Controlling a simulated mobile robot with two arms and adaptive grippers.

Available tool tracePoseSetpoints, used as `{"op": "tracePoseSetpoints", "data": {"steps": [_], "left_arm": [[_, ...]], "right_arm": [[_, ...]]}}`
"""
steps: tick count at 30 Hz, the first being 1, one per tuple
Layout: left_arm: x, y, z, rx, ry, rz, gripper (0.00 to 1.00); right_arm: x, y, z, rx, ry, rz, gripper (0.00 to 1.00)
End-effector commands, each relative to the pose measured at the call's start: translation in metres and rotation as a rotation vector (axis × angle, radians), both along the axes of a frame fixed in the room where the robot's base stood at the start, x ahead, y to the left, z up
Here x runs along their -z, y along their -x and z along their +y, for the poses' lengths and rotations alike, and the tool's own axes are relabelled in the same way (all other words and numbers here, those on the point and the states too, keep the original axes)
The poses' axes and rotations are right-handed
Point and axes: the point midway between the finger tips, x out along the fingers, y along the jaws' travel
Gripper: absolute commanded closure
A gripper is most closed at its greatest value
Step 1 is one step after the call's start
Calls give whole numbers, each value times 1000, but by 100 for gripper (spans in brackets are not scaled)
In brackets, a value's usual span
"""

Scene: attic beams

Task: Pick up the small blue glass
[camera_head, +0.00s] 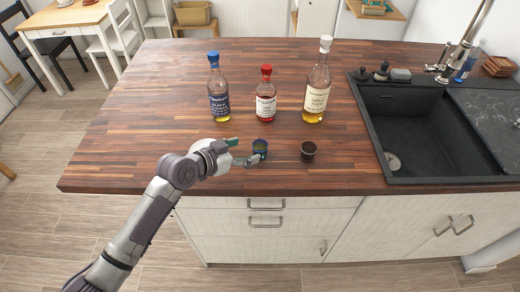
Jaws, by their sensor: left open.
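The small blue glass (260,149) stands upright on the wooden countertop (150,110), near its front edge. My left gripper (247,151) reaches in from the left and is open. Its fingertips are close beside the glass, one behind its left side and one at its front left. I cannot tell whether they touch it. My right gripper is not in view.
A small dark cup (308,151) stands just right of the glass. Behind are a blue-capped bottle (218,92), a red-capped bottle (266,97) and a taller white-capped bottle (317,88). A black sink (425,135) lies to the right. The counter's left side is clear.

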Motion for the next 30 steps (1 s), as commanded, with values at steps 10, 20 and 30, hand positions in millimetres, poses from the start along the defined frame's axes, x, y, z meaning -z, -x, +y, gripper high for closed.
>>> {"op": "tracePoseSetpoints", "data": {"steps": [10, 20, 30], "left_arm": [[9, -19, -24, 0, 2, 3, 22], [27, -40, -47, 0, -1, 1, 22], [28, -40, -47, -1, -1, 0, 43]], "right_arm": [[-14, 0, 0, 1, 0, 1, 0], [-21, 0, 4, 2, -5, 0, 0], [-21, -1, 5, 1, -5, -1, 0]]}}
